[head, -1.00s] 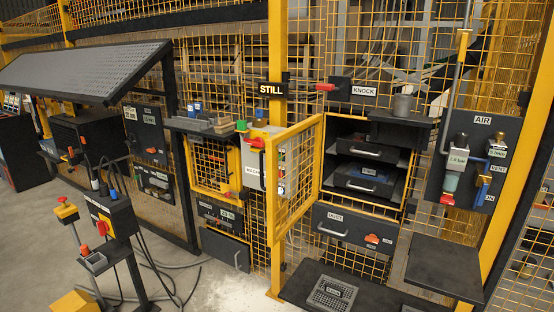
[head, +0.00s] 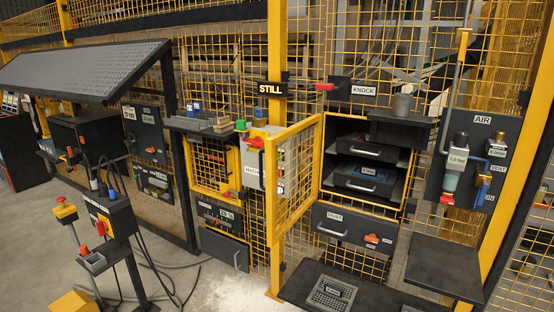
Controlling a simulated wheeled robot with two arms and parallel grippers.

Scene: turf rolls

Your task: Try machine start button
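A light grey box (head: 251,166), its label partly hidden and starting with "MACH", hangs on the yellow mesh fence near the middle. A red handle (head: 254,142) is on its upper part, with a small green part (head: 241,125) above. Small coloured parts on its right side are too small to tell apart, and I cannot make out which thing is the start button. An open yellow mesh gate (head: 294,178) stands just right of the box. A black sign (head: 270,88) above reads "STILL". Neither of my grippers is in view.
A control post (head: 110,218) with a red knob and cables stands at left, beside a yellow-topped post (head: 66,211). An AIR panel (head: 470,165) is at right, near a dark shelf (head: 445,267). A KNOCK sign (head: 363,90) and drawers (head: 366,181) are behind.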

